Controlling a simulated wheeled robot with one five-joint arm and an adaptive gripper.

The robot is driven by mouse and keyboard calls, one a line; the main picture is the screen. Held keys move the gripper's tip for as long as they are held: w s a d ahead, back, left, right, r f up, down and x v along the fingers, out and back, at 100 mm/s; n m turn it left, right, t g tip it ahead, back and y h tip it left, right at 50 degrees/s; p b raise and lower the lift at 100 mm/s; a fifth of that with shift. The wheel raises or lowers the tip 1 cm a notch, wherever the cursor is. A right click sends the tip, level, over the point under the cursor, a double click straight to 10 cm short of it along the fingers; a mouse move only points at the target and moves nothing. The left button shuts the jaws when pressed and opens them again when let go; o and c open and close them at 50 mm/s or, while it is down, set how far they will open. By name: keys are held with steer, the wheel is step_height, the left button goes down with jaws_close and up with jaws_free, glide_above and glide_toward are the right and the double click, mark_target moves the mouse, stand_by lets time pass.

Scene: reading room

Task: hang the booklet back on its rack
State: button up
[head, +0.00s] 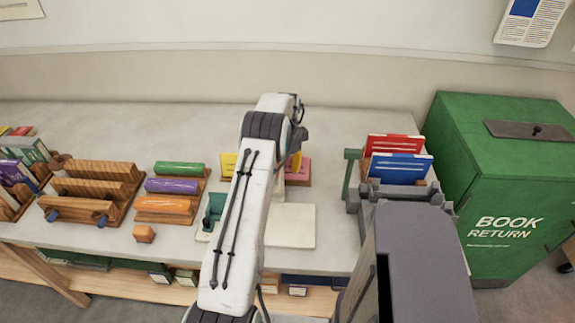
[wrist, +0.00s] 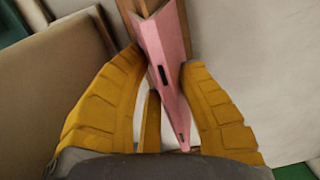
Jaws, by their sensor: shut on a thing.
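The pink booklet (wrist: 168,50) is between the yellow fingers of my gripper (wrist: 163,62) in the wrist view, with dark slots along its face. My gripper is shut on it. In the head view the booklet (head: 302,172) shows just right of my arm, and a yellow finger of my gripper (head: 295,161) is in front of it. A brown wooden strip (wrist: 126,8), which seems part of the rack, runs beside the booklet in the wrist view. My arm hides most of this rack in the head view, so I cannot tell whether the booklet hangs on it.
A yellow booklet (head: 228,164) stands left of my arm. Wooden racks (head: 100,182) and coloured rolls (head: 172,186) lie further left. A pale flat block (head: 290,227) lies in front. Red and blue booklets (head: 398,167) and a green book return bin (head: 500,180) are right.

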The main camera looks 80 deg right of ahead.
steer(key=shift+f, duration=0.15)
steer(key=o, duration=1.1)
steer(key=shift+r+p, duration=2.65)
steer(key=shift+r, duration=1.9)
